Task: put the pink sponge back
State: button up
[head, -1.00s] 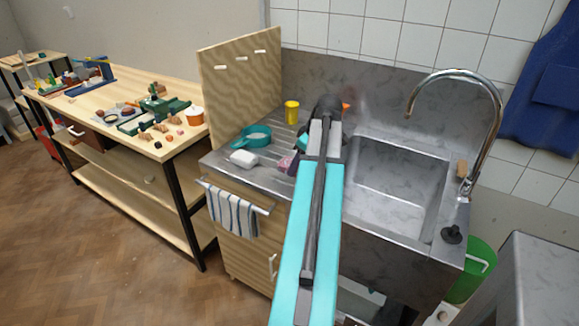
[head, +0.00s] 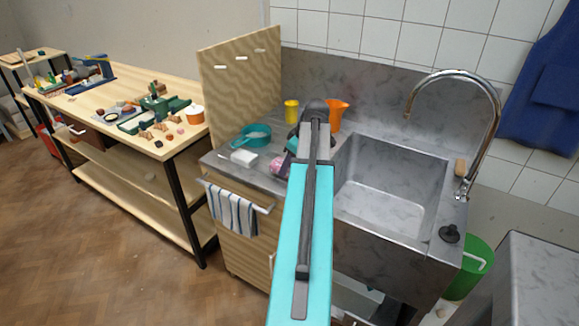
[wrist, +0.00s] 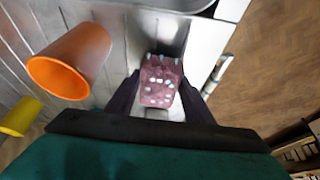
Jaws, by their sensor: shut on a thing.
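The pink sponge (wrist: 158,88), with pale spots, is between the two dark fingers of my gripper (wrist: 160,78) in the wrist view. The gripper is shut on it. In the head view, the sponge (head: 281,166) shows as a pink patch at the left of my gripper (head: 289,153), over the ribbed metal drainboard (head: 222,167) left of the sink. My arm hides part of the gripper. Whether the sponge touches the board is not clear.
A white block (head: 243,157) and a teal strainer (head: 252,136) are left of the gripper. A yellow cup (head: 291,110) and an orange jug (head: 337,113) stand behind. The sink basin (head: 385,190) is at right. A striped towel (head: 231,211) hangs in front.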

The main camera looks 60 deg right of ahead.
jog(key=shift+f, duration=0.7)
jog(key=shift+f, duration=0.15)
jog(key=o, duration=1.1)
jog(key=shift+r, duration=0.25)
jog(key=b+v, duration=0.1)
jog(key=v, duration=1.1)
jog(key=shift+b, duration=0.35)
